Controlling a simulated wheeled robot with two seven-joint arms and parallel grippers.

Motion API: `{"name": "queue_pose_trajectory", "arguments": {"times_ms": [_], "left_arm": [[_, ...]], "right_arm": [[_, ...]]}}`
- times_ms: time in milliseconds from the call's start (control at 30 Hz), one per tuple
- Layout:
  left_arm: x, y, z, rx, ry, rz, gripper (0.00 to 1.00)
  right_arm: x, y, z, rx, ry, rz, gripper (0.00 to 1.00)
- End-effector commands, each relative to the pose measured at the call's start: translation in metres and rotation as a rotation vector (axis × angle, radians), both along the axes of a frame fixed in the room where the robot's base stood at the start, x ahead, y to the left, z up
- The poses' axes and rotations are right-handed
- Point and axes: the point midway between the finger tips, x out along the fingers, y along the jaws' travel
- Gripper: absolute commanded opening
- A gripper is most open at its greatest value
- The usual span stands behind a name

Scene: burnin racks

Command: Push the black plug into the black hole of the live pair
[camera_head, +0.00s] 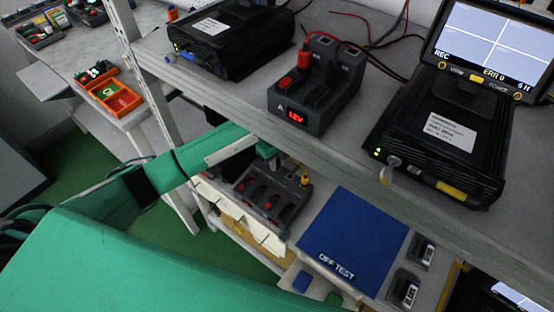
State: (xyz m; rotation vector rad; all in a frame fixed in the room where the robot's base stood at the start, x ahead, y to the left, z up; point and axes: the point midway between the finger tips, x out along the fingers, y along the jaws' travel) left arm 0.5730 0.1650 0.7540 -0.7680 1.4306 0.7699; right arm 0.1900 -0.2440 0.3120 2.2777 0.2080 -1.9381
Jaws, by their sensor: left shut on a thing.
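My left arm comes in from the left, and its gripper (267,152) is at the shelf's front edge, above the lower socket block. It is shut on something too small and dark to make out. The lower dark socket block (262,205) has red parts in it and a yellow plug at its right. On the upper shelf, socket block A (318,112) has a lit red display, a red plug (305,58) with a red lead, and another red part beside it. I cannot make out a black plug or the black hole. My right gripper is not in view.
The upper shelf (345,152) overhangs the lower one. Black units (225,45) stand left and right of block A, with a screen (490,42) at the right. A blue "OFF TEST" mat (352,240) lies below. Orange trays (115,97) are on a left table. Cables trail behind block A.

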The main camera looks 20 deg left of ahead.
Motion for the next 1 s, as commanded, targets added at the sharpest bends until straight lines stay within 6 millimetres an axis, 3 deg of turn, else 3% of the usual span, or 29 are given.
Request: {"name": "queue_pose_trajectory", "arguments": {"times_ms": [267,300,400,600,700,1000], "left_arm": [[0.0004,0.0000,0.0001,-0.001,-0.001,0.000,0.03],[0.0004,0.0000,0.0000,-0.001,-0.001,0.000,0.26],[0.0003,-0.0001,0.0000,-0.001,-0.001,0.000,0.43],[0.0002,0.0000,-0.0002,-0.001,-0.001,0.000,0.43],[0.0001,-0.0001,-0.0003,-0.001,-0.001,0.000,0.62],[0.0001,-0.0001,-0.0004,-0.001,-0.001,0.000,0.62]], "right_arm": [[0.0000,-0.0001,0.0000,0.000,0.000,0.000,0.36],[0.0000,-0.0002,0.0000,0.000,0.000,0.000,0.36],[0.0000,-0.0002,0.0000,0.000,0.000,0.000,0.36],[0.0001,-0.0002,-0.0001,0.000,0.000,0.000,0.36],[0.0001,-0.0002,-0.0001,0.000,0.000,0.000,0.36],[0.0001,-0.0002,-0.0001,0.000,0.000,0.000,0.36]]}}
